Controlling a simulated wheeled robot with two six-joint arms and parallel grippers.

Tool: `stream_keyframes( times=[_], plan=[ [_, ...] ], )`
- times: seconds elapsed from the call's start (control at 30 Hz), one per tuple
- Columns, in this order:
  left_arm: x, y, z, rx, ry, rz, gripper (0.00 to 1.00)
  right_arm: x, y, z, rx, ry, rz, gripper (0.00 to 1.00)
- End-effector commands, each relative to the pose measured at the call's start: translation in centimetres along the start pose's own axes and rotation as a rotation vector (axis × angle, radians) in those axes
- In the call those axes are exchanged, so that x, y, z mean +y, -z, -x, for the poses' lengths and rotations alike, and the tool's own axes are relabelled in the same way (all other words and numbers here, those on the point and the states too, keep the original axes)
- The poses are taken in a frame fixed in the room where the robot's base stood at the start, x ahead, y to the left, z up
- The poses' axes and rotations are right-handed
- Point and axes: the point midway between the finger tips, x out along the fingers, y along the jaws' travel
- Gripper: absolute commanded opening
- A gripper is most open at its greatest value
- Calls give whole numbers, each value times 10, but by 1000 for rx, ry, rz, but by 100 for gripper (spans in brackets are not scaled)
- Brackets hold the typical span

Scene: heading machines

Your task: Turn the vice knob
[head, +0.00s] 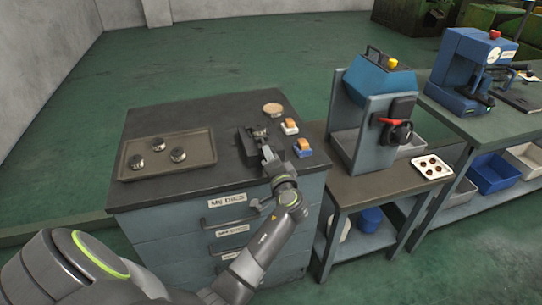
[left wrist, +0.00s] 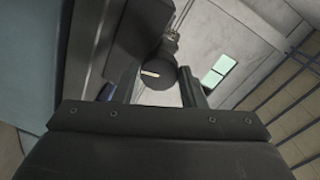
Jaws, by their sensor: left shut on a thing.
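A small dark vice (head: 247,150) stands near the right end of the grey cabinet top in the head view. My left arm reaches up to it from below, with the left gripper (head: 268,154) at its front side. In the left wrist view the vice knob (left wrist: 157,77) is a dark round end with a short pale mark. It sits between the two fingers of my left gripper (left wrist: 160,88), which is shut on it. In the head view the gripper mostly hides the knob. My right gripper is in neither view.
A brown tray (head: 203,147) with several dark round parts lies on the cabinet top to the left. A blue-grey machine (head: 376,85) stands to the right.

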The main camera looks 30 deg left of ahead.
Motion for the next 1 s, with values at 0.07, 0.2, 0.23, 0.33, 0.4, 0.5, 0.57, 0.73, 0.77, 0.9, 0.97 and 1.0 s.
stream_keyframes(
  times=[0.07,0.2,0.23,0.33,0.4,0.5,0.57,0.73,0.77,0.9,0.97,1.0],
  plan=[
    [-3,2,0,0,3,-51,14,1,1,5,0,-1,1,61],
    [-3,2,0,-5,3,-126,14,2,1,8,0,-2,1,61],
    [-2,2,0,-5,4,-140,14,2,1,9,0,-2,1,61],
    [-2,2,0,-8,4,-177,14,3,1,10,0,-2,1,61],
    [-2,2,0,-9,5,-195,14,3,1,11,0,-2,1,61],
    [-2,2,0,-10,5,-213,14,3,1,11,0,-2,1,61],
    [-2,2,0,-10,5,-219,14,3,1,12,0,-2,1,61],
    [-2,2,0,-10,6,-224,14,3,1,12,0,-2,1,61],
    [-2,2,0,-10,6,-224,14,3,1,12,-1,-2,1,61],
    [-1,2,0,-10,6,-224,14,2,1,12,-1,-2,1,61],
    [-2,2,0,-10,6,-224,14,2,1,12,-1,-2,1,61],
    [-2,2,0,-10,6,-223,40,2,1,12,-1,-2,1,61]
  ],
)
